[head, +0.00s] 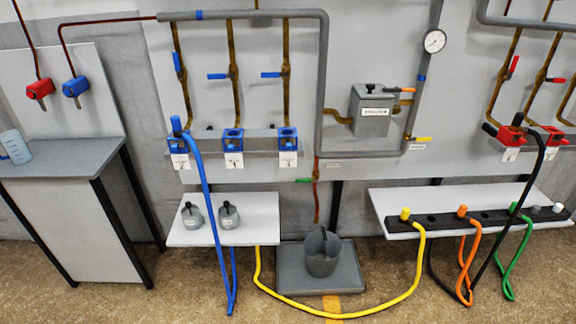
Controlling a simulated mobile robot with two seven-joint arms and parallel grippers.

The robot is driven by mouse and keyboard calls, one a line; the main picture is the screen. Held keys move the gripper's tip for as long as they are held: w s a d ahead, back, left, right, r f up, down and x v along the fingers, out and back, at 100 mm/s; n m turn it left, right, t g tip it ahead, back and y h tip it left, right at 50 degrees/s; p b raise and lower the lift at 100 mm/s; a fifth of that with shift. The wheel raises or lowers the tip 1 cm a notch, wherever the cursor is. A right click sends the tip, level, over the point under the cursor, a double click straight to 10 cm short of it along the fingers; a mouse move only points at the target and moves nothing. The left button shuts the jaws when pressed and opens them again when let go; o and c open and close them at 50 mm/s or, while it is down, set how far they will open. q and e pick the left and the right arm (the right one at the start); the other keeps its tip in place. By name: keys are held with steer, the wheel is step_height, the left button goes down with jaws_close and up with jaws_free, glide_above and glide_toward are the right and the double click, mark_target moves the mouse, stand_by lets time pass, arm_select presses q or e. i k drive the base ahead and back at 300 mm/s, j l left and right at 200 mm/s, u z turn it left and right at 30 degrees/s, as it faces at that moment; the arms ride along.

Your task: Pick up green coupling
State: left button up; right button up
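A green hose (524,245) hangs in a loop below the right shelf. Its upper end rises to the black holder rack (438,222), where the green coupling (514,208) stands. The coupling is small in the head view and looks dark. A black hose passes close by it and may partly cover it. Neither of my grippers is in view.
A yellow coupling (405,214) and an orange coupling (462,211) stand in the same rack, left of the green hose. A black hose (538,165) runs down from a red port (510,134). A grey bucket (322,255) stands on a floor platform.

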mark_target(512, 206)
steer(key=z, duration=1.65)
steer(key=u, duration=1.55)
steer(key=z, duration=1.55)
steer(key=i+l, duration=0.3)
steer(key=i, duration=0.2)
